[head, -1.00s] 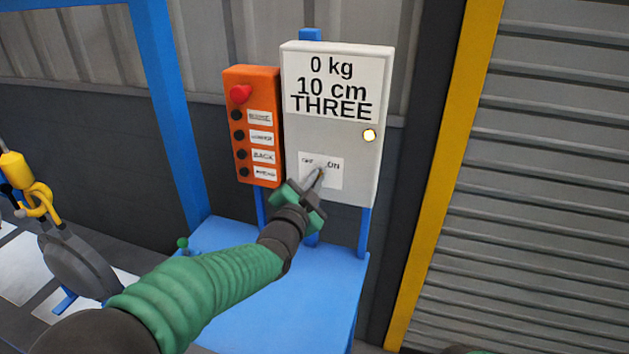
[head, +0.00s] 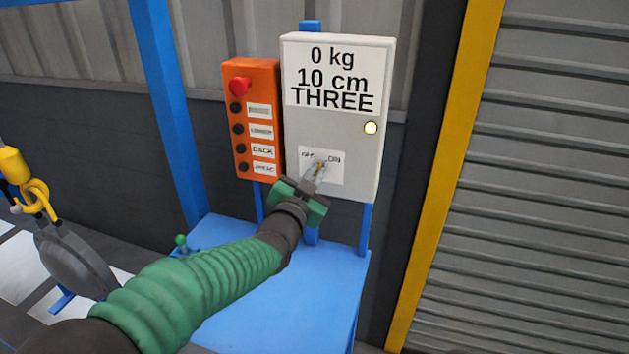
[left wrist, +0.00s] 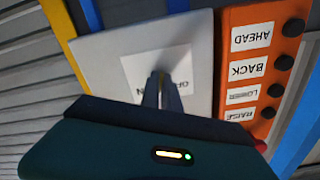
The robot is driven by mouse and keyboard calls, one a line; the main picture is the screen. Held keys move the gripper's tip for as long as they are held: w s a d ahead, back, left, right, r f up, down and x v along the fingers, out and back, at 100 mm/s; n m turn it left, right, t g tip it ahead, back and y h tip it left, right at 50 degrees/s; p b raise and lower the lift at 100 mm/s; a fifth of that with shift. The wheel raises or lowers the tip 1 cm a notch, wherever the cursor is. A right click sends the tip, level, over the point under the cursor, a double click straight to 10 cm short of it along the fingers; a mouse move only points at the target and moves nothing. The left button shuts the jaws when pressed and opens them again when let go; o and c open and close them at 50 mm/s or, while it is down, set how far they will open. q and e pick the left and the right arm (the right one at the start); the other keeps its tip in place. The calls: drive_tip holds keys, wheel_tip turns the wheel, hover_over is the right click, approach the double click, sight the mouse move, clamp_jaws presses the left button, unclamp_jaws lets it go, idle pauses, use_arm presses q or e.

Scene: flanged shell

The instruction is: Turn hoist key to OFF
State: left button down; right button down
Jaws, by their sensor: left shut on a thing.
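The grey hoist box (head: 372,88) stands upright on blue posts, with a display reading 0 kg, 10 cm, THREE. Low on its front is a white label (head: 335,175) with OFF at left and ON at right. The hoist key sits at this label, mostly hidden by the fingers; a small yellowish bit (head: 320,165) shows between the fingertips. My left gripper (head: 317,170) is shut on the key, reaching up from below. In the left wrist view, the fingers (left wrist: 162,90) meet at the label (left wrist: 140,68), with a yellow sliver beside them. My right gripper is not in view.
An orange button box (head: 250,120) with a red knob and several black buttons is just left of the grey box. A blue table (head: 290,300) lies below. A lit round lamp (head: 371,128) is on the grey box. A yellow post (head: 440,180) stands at right.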

use_arm(q)
drive_tip(key=shift+d+n+b, duration=0.1)
drive_tip(key=shift+n+b, duration=3)
drive_tip(key=shift+n, duration=3.6)
drive_tip(key=c, duration=1.6)
unclamp_jaws()
